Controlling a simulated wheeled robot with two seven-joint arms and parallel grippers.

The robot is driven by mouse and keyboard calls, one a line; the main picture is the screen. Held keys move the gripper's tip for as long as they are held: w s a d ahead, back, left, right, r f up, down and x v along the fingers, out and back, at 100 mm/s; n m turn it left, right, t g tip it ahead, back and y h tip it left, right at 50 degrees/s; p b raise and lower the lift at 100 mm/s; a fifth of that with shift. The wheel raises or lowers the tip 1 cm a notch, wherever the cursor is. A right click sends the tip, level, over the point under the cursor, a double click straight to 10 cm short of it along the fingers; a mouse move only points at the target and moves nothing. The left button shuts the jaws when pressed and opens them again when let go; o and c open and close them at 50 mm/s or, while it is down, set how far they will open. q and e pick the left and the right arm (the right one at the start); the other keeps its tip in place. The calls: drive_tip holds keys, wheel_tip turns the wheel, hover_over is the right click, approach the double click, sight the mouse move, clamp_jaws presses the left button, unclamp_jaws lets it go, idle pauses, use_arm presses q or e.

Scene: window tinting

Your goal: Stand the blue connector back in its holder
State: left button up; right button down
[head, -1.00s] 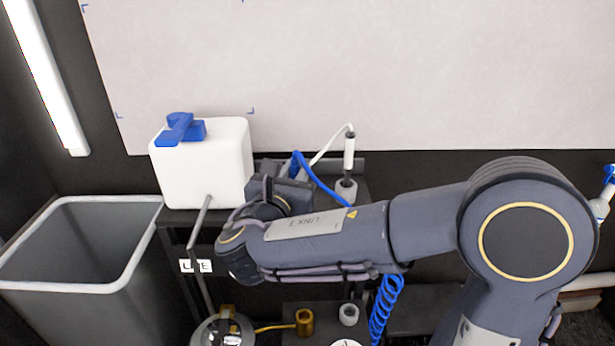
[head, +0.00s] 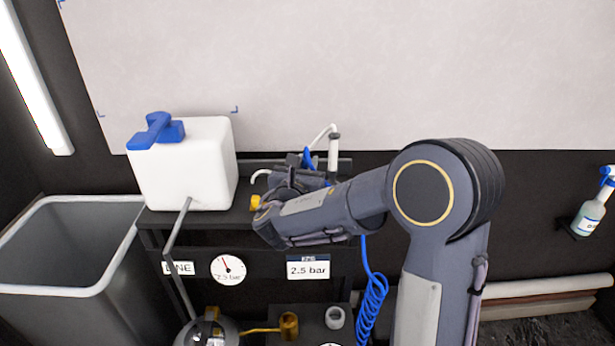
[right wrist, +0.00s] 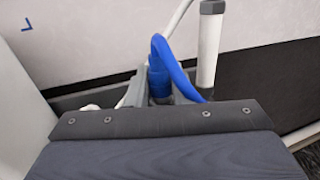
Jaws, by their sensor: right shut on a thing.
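My right gripper (head: 306,174) reaches over the shelf and is shut on the blue connector (right wrist: 159,82). In the right wrist view the connector stands roughly upright between grey fingers, and its blue hose bends over the top and down to the right. In the head view only a bit of blue (head: 308,156) shows; my arm hides the rest. An open grey cup (head: 335,317) sits on the lower shelf and looks empty. I cannot tell whether it is the connector's holder. My left gripper is not in view.
A white wand (head: 334,155) stands close right of the gripper, also in the right wrist view (right wrist: 209,45). A white tank with a blue cap (head: 185,170) stands left. A yellow fitting (head: 255,202) is near the shelf edge. A blue coiled hose (head: 372,300) hangs below.

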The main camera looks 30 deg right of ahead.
drive_tip(key=shift+w+d+f, duration=0.1)
drive_tip(key=shift+d+f, duration=0.1)
drive_tip(key=shift+f, duration=0.05)
drive_tip(key=f, duration=0.3)
drive_tip(key=shift+w+d+f, duration=0.2)
drive_tip(key=shift+w, duration=0.05)
drive_tip(key=shift+f, duration=0.1)
drive_tip(key=shift+f, duration=0.2)
drive_tip(key=c, duration=1.3)
unclamp_jaws()
